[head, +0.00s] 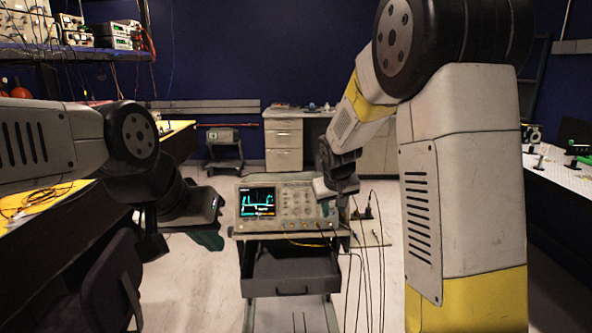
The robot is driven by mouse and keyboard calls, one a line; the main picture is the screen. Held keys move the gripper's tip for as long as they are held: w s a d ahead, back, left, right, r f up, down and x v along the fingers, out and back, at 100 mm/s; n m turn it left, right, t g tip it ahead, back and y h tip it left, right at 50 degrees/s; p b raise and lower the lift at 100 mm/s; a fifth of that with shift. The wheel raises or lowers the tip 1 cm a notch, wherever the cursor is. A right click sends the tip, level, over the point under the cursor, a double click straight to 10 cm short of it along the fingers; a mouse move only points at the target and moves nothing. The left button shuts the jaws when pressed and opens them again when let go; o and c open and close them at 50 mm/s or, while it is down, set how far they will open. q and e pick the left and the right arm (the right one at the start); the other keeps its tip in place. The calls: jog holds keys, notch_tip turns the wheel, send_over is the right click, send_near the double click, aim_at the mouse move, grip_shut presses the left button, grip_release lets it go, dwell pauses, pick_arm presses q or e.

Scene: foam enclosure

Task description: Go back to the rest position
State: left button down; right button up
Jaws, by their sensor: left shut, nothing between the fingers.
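My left arm comes in from the left and bends down at a dark joint. My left gripper (151,244) hangs at its end, dark against the dark chair and bench, shut and empty. My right arm rises large on the right and reaches forward. My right gripper (343,203) points down in front of the right side of the oscilloscope (296,203). It is small and dark, and I cannot make out its fingers or whether it touches the oscilloscope.
The oscilloscope stands on a cart with an open dark drawer (292,271). Cables hang on its right. A dark chair (112,280) and yellow-topped bench (50,199) are at left; a white bench (560,175) is at right. Floor shows around the cart.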

jog(key=s+d+r+y, duration=0.1)
jog(key=s+r, duration=0.2)
jog(key=s, duration=0.6)
jog(key=s+d+r+m+y, duration=0.1)
jog(key=s+r, duration=0.2)
jog(key=s, duration=0.7)
jog(key=s+d+r+m+y, duration=0.1)
jog(key=s+r, duration=0.3)
jog(key=s, duration=0.6)
jog(key=shift+s+d, duration=0.15)
jog(key=shift+d, duration=0.25)
